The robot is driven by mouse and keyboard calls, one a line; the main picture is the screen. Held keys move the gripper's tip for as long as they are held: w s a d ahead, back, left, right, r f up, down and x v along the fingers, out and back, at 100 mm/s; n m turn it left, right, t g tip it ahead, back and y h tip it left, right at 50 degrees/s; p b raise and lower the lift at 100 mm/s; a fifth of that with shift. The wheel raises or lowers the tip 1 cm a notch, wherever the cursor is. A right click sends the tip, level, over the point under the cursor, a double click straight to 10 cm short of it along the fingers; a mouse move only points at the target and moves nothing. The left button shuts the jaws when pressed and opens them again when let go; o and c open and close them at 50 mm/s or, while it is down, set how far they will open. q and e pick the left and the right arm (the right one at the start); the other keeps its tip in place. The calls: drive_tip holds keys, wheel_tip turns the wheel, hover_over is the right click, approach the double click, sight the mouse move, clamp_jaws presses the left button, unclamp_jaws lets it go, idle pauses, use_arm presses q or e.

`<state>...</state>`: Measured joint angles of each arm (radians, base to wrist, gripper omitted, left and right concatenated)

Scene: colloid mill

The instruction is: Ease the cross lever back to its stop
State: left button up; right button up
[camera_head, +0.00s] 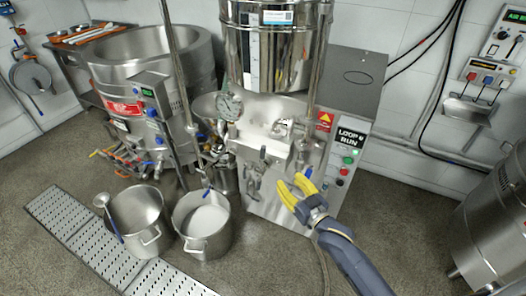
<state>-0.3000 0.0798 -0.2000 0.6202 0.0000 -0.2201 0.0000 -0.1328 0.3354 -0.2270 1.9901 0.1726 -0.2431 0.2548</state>
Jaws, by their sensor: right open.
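The colloid mill (262,120) stands in the middle, a steel cabinet with a shiny round hopper (285,60) on top. A small grey lever-like fitting (254,182) hangs on its front face; I cannot tell for sure that it is the cross lever. A blue-tipped handle (308,171) shows just above my right gripper (294,186). My right gripper has yellow fingers, spread open and empty, in front of the mill's lower front, to the right of the grey fitting. I cannot tell whether it touches anything. My left gripper is not in view.
Two steel pots, one empty-looking (137,213) and one with white contents (203,221), stand on the floor at left beside a perforated drain grate (75,222). A control panel (347,155) is right of the mill. A steel vessel (495,225) stands far right; floor between is clear.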

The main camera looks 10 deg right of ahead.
sight(264, 152)
drive_tip(key=shift+m, duration=0.3)
drive_tip(key=x, duration=1.7)
drive_tip(key=shift+w+a+r, duration=0.1)
drive_tip(key=shift+a+r, duration=0.15)
drive_tip(key=shift+r, duration=0.05)
drive_tip(key=shift+c, duration=0.2)
clamp_jaws()
